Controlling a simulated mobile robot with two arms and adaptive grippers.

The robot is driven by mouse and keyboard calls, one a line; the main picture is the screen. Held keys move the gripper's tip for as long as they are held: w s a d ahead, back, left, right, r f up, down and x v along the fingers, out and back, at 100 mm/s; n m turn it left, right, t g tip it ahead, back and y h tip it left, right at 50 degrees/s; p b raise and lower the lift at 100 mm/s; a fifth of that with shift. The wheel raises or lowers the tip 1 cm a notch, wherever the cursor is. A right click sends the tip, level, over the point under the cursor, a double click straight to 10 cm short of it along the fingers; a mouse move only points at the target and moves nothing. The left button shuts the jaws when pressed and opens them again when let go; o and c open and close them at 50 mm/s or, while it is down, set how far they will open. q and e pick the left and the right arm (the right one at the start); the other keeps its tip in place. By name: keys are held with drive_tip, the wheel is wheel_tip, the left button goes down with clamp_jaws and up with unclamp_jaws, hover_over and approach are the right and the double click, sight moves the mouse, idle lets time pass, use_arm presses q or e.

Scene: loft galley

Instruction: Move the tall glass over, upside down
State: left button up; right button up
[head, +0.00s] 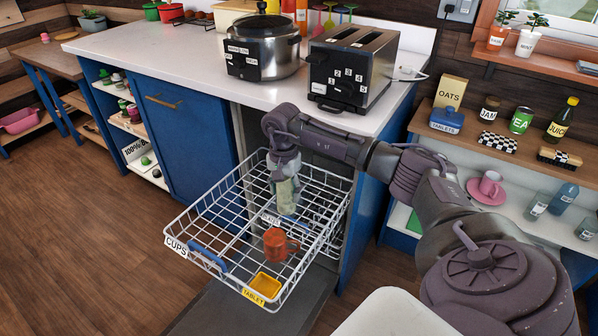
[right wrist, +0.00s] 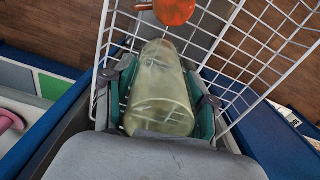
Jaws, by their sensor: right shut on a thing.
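My right gripper (head: 286,178) points down over the pulled-out dishwasher rack (head: 190,224). It is shut on the tall glass (head: 287,198), a pale greenish see-through glass, at the rack's back part. In the right wrist view the glass (right wrist: 160,95) lies between the two green finger pads of my right gripper (right wrist: 162,92). The glass looks about upright in line with the gripper; I cannot tell for sure which end is its mouth, or whether it touches the rack. My left gripper is not in view.
An orange mug (head: 275,243) stands in the rack in front of the glass, near a yellow tablet holder (head: 265,285). The rack front reads CUPS. A toaster (head: 352,68) and a cooker (head: 262,50) stand on the counter above. Glasses (head: 536,206) stand on the right shelf.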

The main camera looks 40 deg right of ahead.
use_arm(q)
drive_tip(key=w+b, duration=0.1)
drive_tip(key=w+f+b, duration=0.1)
drive_tip(key=b, duration=0.1)
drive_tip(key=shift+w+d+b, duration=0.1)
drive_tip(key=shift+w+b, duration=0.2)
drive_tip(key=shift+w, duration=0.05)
use_arm(e)
drive_tip(key=w+d+f+m, duration=0.1)
drive_tip(key=d+f+m, duration=0.2)
drive_tip(key=d, duration=0.3)
drive_tip(key=shift+f+m, duration=0.2)
drive_tip(key=shift+m, duration=0.2)
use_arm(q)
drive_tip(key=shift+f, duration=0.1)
use_arm(e)
wheel_tip(320, 180, down, 8)
drive_tip(key=b, duration=0.4)
drive_tip(key=shift+r, duration=0.1)
use_arm(q)
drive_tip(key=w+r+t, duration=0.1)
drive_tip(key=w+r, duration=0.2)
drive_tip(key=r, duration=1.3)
drive_tip(key=shift+b, duration=0.4)
use_arm(e)
drive_tip(key=shift+f, duration=0.4)
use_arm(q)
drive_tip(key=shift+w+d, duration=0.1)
